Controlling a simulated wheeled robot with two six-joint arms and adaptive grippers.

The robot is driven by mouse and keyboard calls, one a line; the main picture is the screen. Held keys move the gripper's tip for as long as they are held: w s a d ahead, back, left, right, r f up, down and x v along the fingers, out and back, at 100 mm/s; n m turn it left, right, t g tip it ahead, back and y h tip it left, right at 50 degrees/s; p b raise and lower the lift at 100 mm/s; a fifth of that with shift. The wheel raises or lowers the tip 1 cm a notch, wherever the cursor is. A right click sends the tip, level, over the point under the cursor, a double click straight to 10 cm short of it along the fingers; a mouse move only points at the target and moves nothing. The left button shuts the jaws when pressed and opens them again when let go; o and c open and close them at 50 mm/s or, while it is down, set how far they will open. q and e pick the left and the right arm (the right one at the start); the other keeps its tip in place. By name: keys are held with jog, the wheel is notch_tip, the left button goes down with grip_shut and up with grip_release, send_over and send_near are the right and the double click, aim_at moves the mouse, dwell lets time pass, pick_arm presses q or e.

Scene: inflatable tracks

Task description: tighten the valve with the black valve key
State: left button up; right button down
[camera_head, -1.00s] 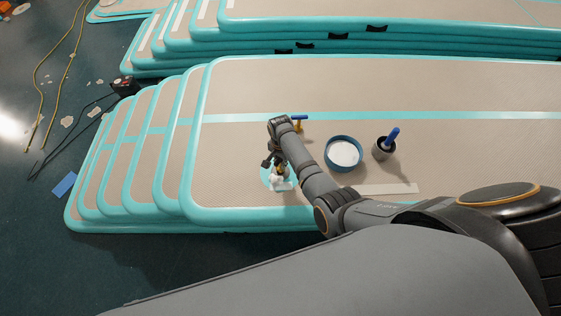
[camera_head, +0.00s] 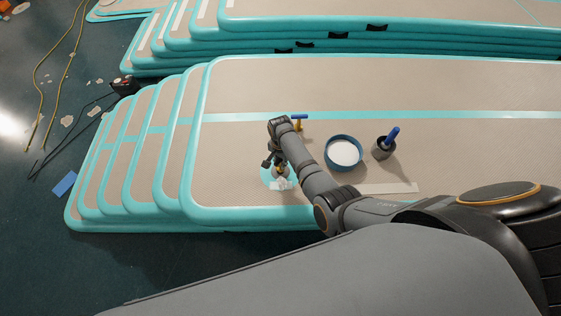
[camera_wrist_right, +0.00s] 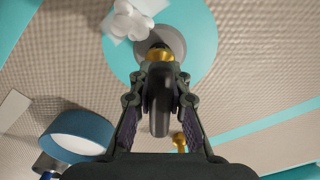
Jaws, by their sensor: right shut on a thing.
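My right gripper (camera_wrist_right: 158,95) is shut on the black valve key (camera_wrist_right: 158,108), which stands between its two fingers. A brass-coloured part (camera_wrist_right: 160,55) shows at the key's far end, over the grey round valve (camera_wrist_right: 176,40). I cannot tell whether the key is seated in it. The valve sits in a teal round patch (camera_wrist_right: 205,45) on the beige mat. In the head view the right gripper (camera_head: 274,163) is over the same teal patch (camera_head: 265,178), and the fingers largely hide the key and valve. My left gripper is not in view.
A crumpled white piece (camera_head: 281,184) lies beside the valve. A blue-rimmed tub of white stuff (camera_head: 344,153), a dark cup (camera_head: 380,151) with a blue handle (camera_head: 392,136), a blue-topped brass tool (camera_head: 299,120) and a pale strip (camera_head: 390,188) are on the mat (camera_head: 450,85).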

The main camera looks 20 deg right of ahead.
jog(key=shift+f, duration=0.35)
dwell(0.3)
dwell(0.4)
jog(key=shift+m, duration=0.6)
jog(key=m, duration=0.3)
jog(key=shift+p, duration=0.3)
jog(key=m, duration=0.5)
jog(key=shift+p, duration=0.35)
